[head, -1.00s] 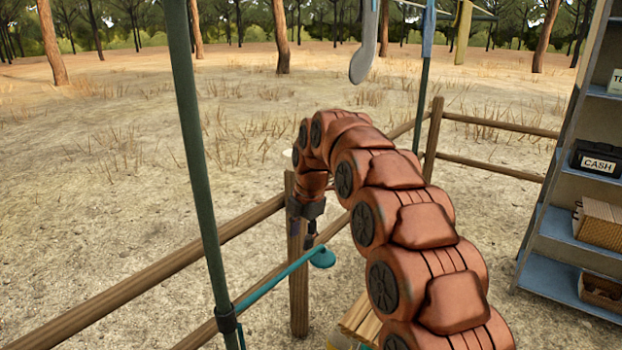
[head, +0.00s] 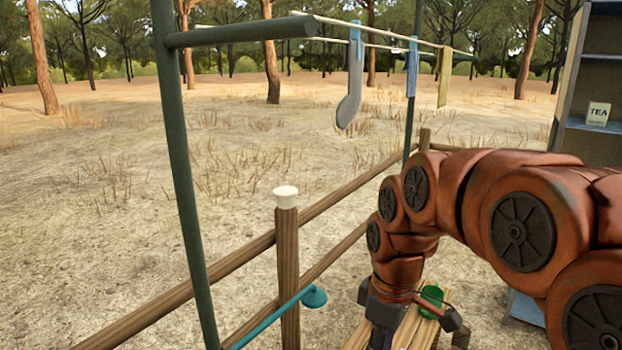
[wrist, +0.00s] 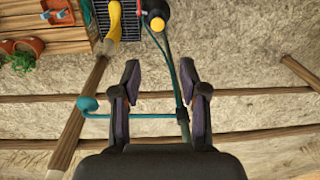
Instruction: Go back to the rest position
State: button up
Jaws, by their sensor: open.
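My gripper (head: 412,325) is at lower right in the head view, hanging from my orange arm. In the wrist view my gripper (wrist: 159,72) has its two dark fingers spread wide apart, with nothing between them but the ground and a thin pole behind. It is open and empty. In the head view it is right of the wooden post (head: 288,260) with a white cap (head: 286,191), apart from it, and in front of a wooden slatted surface (head: 412,328) with a green round item (head: 431,298) on it.
A green pole (head: 185,190) stands at left with a teal rod and disc (head: 314,297) low down. A grey sock (head: 350,90) hangs on the line. A shelf (head: 600,45) with a tea tin (head: 598,114) is at right. Fence rails cross the middle.

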jog(key=s+d+f+m, duration=0.1)
jog(key=s+d+m, duration=0.1)
jog(key=s, duration=0.5)
jog(key=s+d+f+m+g+p, duration=0.1)
jog(key=s+d+m, duration=0.1)
jog(key=s+m, duration=0.3)
jog(key=s+d+f+m+p, duration=0.1)
jog(key=s+m, duration=0.3)
jog(key=s, duration=0.5)
jog(key=shift+d+f+h, duration=0.3)
jog(key=shift+d+f, duration=0.25)
jog(key=shift+d, duration=0.3)
jog(key=shift+s, duration=0.1)
